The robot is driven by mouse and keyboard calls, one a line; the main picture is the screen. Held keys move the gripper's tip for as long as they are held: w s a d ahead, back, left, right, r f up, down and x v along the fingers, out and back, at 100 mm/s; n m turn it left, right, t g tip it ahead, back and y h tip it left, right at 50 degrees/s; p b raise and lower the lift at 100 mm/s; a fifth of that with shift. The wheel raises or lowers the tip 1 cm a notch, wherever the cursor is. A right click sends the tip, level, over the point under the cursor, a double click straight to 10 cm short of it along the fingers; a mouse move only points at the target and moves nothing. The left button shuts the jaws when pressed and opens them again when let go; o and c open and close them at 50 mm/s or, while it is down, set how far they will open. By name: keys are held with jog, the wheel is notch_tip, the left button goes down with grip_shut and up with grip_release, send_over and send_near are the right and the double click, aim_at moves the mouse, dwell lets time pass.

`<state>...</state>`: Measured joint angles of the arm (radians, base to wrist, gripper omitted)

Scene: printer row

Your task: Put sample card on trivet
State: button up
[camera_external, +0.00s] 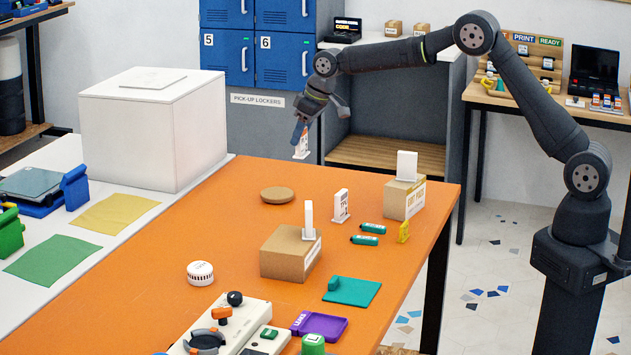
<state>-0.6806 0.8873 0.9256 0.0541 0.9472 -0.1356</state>
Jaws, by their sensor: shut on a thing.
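My gripper (301,130) is shut on a white sample card (301,148) with orange print, which hangs upright below the fingers. The trivet (277,196), a round brown cork disc, lies flat and bare on the orange table. The held card is in the air, above and slightly right of the trivet in the picture; its exact height and depth are hard to tell. A similar white card with print (341,206) stands on the table to the right of the trivet. The fingers partly hide the top of the held card.
A cardboard box (288,256) with a white upright piece stands in front of the trivet. Another box (404,199) stands near the right edge. Teal cylinders (368,234) and a teal tray (352,291) lie nearby. A large white box (150,130) stands at left. Orange table around the trivet is clear.

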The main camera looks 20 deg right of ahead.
jog(key=w+d, duration=0.3)
jog(key=d, duration=0.5)
send_over(288, 194)
notch_tip(288, 194, down, 6)
jog(key=shift+f, duration=2.2)
jog(key=shift+f, duration=0.2)
jog(key=o, duration=1)
jog(key=shift+c, duration=0.2)
jog(key=shift+r, duration=0.1)
jog(key=v, duration=1.2)
jog(key=shift+s+r, duration=0.1)
